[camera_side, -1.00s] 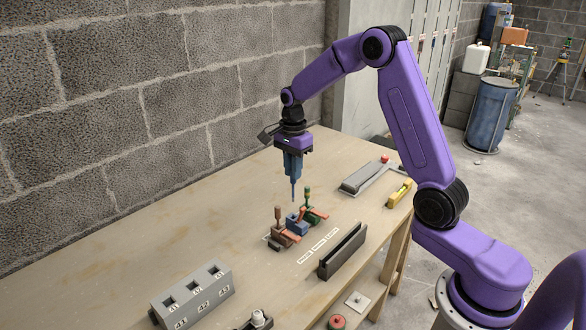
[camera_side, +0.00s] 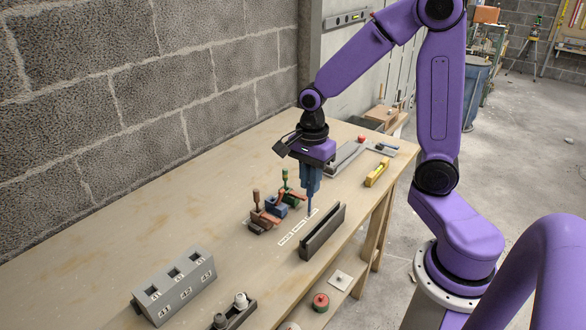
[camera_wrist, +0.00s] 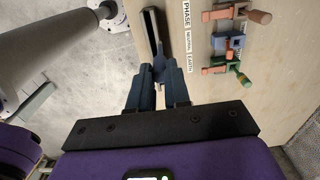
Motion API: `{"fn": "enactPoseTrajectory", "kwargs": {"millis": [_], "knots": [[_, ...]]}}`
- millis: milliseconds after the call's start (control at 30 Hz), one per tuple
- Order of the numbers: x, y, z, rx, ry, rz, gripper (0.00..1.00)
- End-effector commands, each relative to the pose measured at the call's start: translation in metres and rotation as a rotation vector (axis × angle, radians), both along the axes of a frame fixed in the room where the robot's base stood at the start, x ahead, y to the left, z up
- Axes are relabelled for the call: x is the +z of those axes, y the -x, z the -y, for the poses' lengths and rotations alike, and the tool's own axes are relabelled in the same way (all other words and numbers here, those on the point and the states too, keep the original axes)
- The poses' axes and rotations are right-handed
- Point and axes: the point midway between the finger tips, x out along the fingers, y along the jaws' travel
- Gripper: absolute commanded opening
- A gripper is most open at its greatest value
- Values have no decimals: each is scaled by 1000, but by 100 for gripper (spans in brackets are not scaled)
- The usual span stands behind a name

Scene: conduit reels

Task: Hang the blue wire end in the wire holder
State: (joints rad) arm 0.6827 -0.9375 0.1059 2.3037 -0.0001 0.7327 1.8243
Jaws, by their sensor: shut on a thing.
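My gripper (camera_side: 309,190) points down, shut on a thin blue piece, the blue wire end (camera_side: 309,208), which hangs tip-down above the table between the label strip and the dark bar. In the wrist view my fingers (camera_wrist: 158,72) close around the blue wire end (camera_wrist: 159,61). The long dark slotted bar (camera_side: 322,233), seemingly the wire holder, stands close by to the lower right; it also shows in the wrist view (camera_wrist: 149,30). Whether the wire end touches it cannot be told. The blue reel block (camera_side: 275,208) sits between the brown one (camera_side: 263,219) and the green one (camera_side: 291,193).
White labels (camera_side: 298,228) lie between the reels and the slotted bar. A grey numbered block (camera_side: 174,285) is at the front left. A yellow level (camera_side: 377,173) and a grey tool (camera_side: 346,155) lie at the back right. The table's left side is bare.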

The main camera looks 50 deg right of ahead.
Motion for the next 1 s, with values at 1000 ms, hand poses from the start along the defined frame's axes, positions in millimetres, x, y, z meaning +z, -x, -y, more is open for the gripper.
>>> {"fn": "enactPoseTrajectory", "kwargs": {"millis": [1000], "knots": [[-26, 17, 0, 0, 0, 0, 0]]}}
